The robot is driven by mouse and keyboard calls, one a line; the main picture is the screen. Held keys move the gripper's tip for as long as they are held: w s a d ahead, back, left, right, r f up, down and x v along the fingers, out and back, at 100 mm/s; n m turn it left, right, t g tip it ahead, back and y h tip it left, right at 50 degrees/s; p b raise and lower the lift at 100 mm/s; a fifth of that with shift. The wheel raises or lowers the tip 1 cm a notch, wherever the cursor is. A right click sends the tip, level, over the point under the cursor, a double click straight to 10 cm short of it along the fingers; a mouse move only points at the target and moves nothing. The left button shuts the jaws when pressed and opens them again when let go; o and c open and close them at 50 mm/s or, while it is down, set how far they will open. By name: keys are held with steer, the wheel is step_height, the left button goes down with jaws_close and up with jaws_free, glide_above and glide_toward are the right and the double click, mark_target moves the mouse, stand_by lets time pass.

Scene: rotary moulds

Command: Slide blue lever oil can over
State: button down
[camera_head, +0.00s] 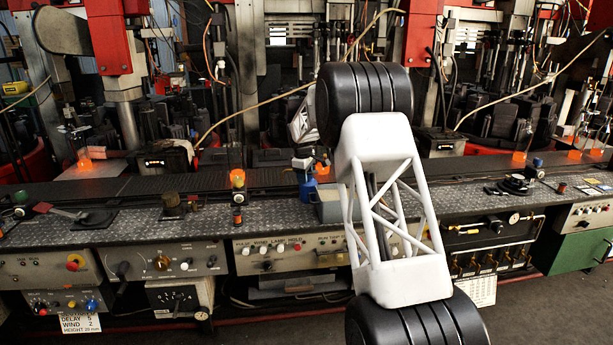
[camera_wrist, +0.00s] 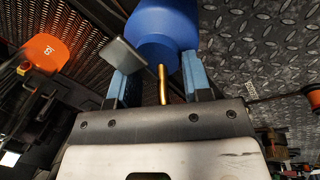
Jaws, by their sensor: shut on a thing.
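The blue oil can (camera_head: 307,192) stands on the grey tread-plate bench near the middle of the head view, partly hidden by my arm. In the wrist view the blue can (camera_wrist: 163,28) is at top centre, with a brass spout (camera_wrist: 162,85) pointing toward my palm. A flat grey plate (camera_wrist: 121,53) sits beside it, possibly its lever. My gripper (camera_wrist: 157,72) has its two blue-padded fingers on either side of the can and is shut on it. The exact contact is partly hidden.
A grey box (camera_head: 327,205) stands close to the can. A small dark block (camera_head: 171,200) and black discs (camera_head: 515,184) also lie on the bench. Bare tread plate shows left of the can.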

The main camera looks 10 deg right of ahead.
steer(key=shift+f, duration=0.15)
steer(key=shift+c, duration=2.4)
jaws_free()
step_height(320, 180, up, 8)
steer(key=s, duration=0.1)
steer(key=shift+s+a, duration=0.15)
steer(key=shift+a, duration=0.25)
steer(key=shift+f, duration=0.1)
